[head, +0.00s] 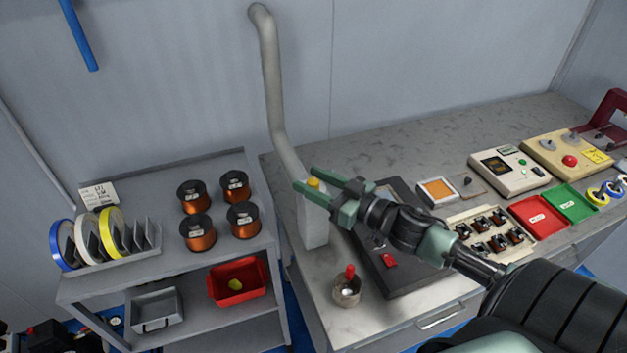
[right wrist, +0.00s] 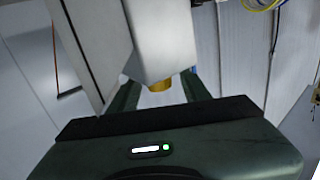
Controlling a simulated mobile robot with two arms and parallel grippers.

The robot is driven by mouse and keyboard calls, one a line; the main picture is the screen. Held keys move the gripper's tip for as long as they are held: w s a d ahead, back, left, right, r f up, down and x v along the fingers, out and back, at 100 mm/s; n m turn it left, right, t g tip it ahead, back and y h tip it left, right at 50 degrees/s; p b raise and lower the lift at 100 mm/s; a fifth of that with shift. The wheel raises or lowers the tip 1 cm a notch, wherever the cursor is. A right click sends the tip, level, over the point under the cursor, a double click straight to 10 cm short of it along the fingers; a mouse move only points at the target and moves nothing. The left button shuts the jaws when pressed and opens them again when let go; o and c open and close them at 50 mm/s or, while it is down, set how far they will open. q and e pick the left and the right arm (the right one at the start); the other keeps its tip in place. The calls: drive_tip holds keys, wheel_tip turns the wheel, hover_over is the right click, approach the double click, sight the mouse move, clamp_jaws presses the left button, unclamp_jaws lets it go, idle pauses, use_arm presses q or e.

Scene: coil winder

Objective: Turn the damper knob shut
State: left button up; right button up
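The damper knob (head: 314,182) is small and yellow. It sits on the upper part of the pale box (head: 313,228) at the foot of the grey duct pipe (head: 272,85). My right gripper (head: 307,180) is open, with one finger on each side of the knob in the head view. In the right wrist view the brass-yellow knob (right wrist: 160,82) shows below the white housing (right wrist: 172,35), between the two spread green fingers (right wrist: 160,90). I cannot tell whether either finger touches it. My left gripper is not in view.
A shelf cart (head: 170,262) with copper wire spools stands to the left. The wall is directly behind the duct.

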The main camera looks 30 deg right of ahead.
clamp_jaws()
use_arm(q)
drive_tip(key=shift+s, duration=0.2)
